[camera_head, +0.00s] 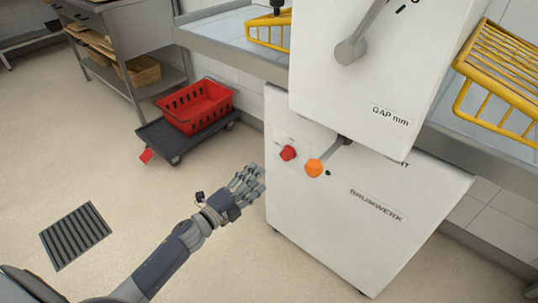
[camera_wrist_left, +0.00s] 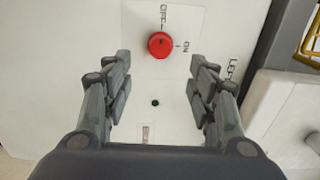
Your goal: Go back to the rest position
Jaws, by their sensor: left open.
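My left gripper (camera_head: 248,184) reaches in from the lower left of the head view, in front of the white machine (camera_head: 385,215). In the left wrist view, the left gripper (camera_wrist_left: 160,95) is open, its two fingers apart with nothing between them. Beyond the fingertips is the machine's front with a red knob (camera_wrist_left: 161,45) marked OFF and ON. In the head view the red knob (camera_head: 288,153) is above and right of the gripper, beside an orange ball (camera_head: 314,168) on a lever. The right gripper is not in view.
A red basket (camera_head: 197,105) sits on a dark dolly (camera_head: 160,135) on the floor. A grey table (camera_head: 130,25) stands at the upper left. Yellow racks (camera_head: 505,75) flank the machine. A floor grate (camera_head: 75,236) lies at the left. The floor between is clear.

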